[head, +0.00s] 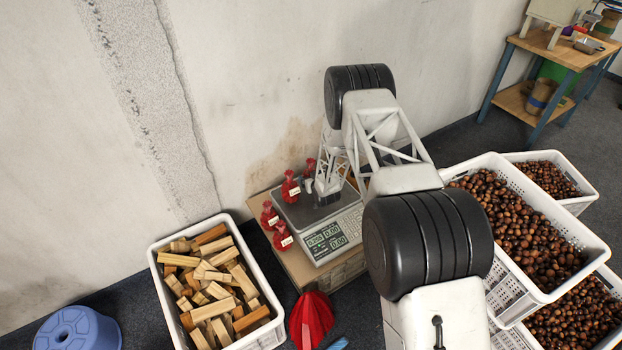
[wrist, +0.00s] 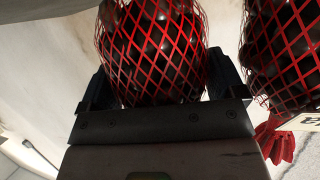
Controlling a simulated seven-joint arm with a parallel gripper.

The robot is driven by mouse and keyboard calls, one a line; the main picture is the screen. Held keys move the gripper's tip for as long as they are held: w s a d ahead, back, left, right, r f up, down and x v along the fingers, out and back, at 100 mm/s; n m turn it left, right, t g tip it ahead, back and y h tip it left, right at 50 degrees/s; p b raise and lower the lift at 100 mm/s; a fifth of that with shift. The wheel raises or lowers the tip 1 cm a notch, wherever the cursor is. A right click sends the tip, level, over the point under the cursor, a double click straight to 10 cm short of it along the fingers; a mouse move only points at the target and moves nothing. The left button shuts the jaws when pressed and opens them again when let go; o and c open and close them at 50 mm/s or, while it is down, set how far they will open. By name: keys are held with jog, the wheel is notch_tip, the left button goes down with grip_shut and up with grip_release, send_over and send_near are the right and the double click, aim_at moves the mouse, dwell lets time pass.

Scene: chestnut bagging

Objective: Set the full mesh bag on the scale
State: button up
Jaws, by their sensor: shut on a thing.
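In the wrist view my gripper (wrist: 162,82) is shut around a red mesh bag full of dark chestnuts (wrist: 152,48), one finger on each side. A second full mesh bag (wrist: 285,50) stands close to the right of it. In the head view the scale (head: 336,235) has a grey plate and a lit display. One red bag (head: 290,188) is at the plate's left edge. Another red bag (head: 310,167) shows behind it, partly hidden by my arm. I cannot tell for sure whether the held bag touches the plate.
Chestnut crates (head: 594,246) fill the right. The wall is close behind.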

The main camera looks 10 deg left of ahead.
jog(key=shift+f, duration=0.4)
jog(key=shift+s+f, duration=0.1)
jog(key=shift+f, duration=0.2)
jog(key=o, duration=0.9)
jog(key=shift+f, duration=0.15)
jog(key=shift+c, duration=0.2)
jog(key=shift+d, duration=0.1)
jog(key=shift+r, duration=0.5)
jog(key=shift+r+v, duration=0.25)
jog(key=shift+v, duration=0.85)
jog(key=v, duration=0.9)
jog(key=shift+s+r, duration=0.2)
jog(key=shift+r, duration=0.05)
jog(key=shift+d, duration=0.1)
